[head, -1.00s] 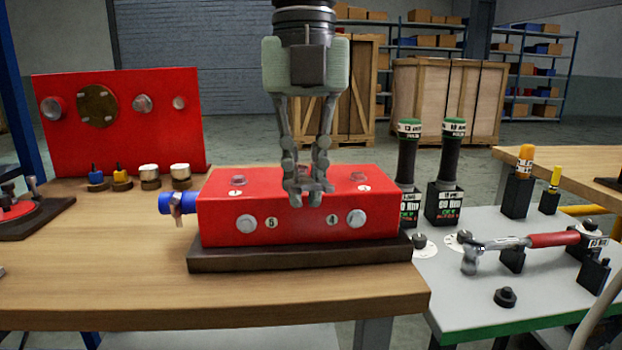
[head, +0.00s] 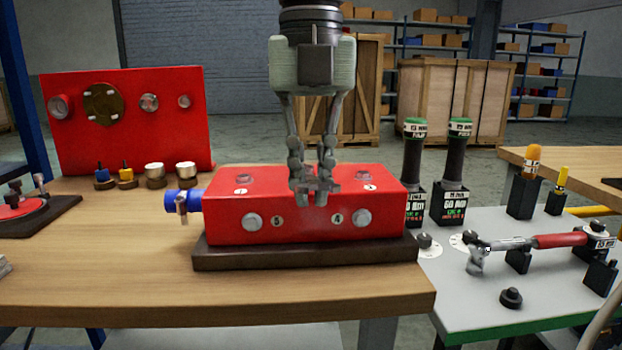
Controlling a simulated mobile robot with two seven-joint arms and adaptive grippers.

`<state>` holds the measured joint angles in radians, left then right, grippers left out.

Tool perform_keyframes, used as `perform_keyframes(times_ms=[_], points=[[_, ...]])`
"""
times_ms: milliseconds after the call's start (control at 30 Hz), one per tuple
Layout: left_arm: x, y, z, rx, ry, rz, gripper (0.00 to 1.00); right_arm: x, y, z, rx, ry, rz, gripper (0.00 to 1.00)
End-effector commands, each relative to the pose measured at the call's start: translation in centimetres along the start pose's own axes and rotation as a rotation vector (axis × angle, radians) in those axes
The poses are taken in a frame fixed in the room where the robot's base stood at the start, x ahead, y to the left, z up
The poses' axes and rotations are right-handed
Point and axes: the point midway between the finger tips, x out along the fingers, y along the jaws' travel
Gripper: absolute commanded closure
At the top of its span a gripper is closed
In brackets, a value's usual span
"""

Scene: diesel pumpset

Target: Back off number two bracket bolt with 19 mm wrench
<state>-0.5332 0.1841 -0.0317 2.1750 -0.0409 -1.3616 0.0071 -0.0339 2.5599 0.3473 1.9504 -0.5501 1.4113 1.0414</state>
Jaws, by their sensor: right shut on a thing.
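The red bracket block (head: 300,230) sits on a dark base on the wooden bench. Bolts show on its top at left (head: 247,176) and right (head: 361,175), with small white number tags. Two silver bolts on its front stand beside tags 5 and 4. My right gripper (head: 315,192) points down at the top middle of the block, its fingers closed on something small. That thing is hidden between the fingertips; it appears to be the middle top bolt. A red-handled wrench (head: 558,240) lies across black holders on the grey table; its size label is unreadable. My left gripper is out of view.
Two black-handled tools with green caps (head: 413,150) (head: 456,150) stand in black holders right of the block. A red upright panel (head: 125,140) stands behind at left, with small blue, yellow and silver pieces before it. The bench front is clear.

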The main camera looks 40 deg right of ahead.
Motion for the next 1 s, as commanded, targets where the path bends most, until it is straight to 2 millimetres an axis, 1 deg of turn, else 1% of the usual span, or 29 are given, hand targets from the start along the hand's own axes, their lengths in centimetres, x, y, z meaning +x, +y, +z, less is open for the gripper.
perform_keyframes(times_ms=[333, 800, 900, 1000], points=[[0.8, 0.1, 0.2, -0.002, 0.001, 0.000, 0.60, 1.1, 0.0, 0.0, 0.000, 0.000, 0.000, 1.00], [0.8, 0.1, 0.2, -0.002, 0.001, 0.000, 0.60, 1.1, 0.0, 0.0, 0.000, 0.000, 0.000, 1.00], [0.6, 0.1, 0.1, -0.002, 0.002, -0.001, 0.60, 1.1, 0.0, 0.0, 0.000, 0.000, 0.000, 1.00], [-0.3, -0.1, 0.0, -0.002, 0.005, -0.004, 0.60, 1.1, 0.0, 0.0, 0.000, 0.000, 0.000, 1.00]])
